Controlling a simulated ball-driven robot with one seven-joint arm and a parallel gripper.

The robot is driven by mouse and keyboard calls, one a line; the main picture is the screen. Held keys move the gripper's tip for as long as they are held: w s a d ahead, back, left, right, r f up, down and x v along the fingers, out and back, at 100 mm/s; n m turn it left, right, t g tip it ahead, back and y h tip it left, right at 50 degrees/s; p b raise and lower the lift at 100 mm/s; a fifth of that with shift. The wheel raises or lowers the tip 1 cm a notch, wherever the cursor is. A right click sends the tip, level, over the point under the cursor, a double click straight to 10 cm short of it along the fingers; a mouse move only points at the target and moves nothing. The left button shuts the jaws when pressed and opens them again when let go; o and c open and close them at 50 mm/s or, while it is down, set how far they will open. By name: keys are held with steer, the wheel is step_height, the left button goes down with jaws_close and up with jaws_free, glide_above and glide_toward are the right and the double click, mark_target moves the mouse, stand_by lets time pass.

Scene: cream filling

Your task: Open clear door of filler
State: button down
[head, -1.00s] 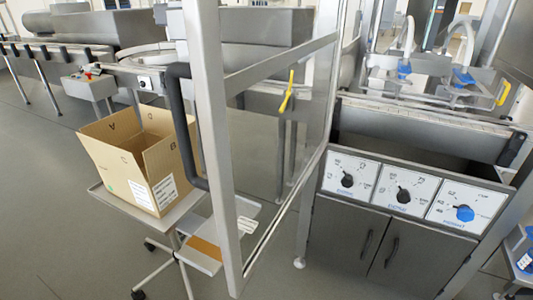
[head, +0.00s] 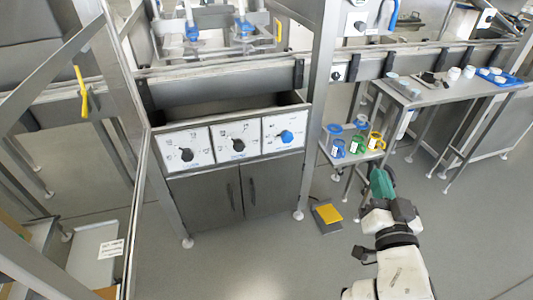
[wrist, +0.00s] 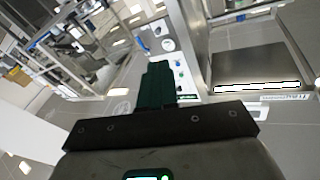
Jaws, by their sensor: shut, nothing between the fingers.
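The clear door (head: 50,65) is at the left of the head view. Its metal frame stands swung out from the filler, and its outer edge is cut off. The filler (head: 225,150) stands behind a front opening between two posts, with no pane across it. It has three dials above grey cabinet doors. My gripper (head: 383,180) is at the lower right of the head view, well apart from the door, with its green fingers together and empty. The green fingers (wrist: 158,85) also show shut in the wrist view.
A small stand with coloured cups (head: 350,143) is just beyond my gripper. A yellow pedal (head: 328,213) lies on the floor. A table (head: 440,92) with cups and a blue tray is at the right. The floor before the cabinet is clear.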

steer(key=s+a+r+n+g+y+p, duration=0.2)
steer(key=a+r+n+y+p, duration=0.2)
steer(key=a+r+n+y, duration=1.15)
steer(key=n+g+y+p, duration=0.4)
steer(key=n+g, duration=0.5)
steer(key=g, duration=1.2)
glide_toward(48, 232)
steer(key=shift+y, duration=0.25)
steer(key=x, duration=0.3)
steer(key=p+x, duration=0.1)
steer(key=x, duration=0.2)
steer(key=shift+f, duration=0.2)
steer(key=shift+s+a, duration=0.1)
steer(key=shift+a, duration=0.3)
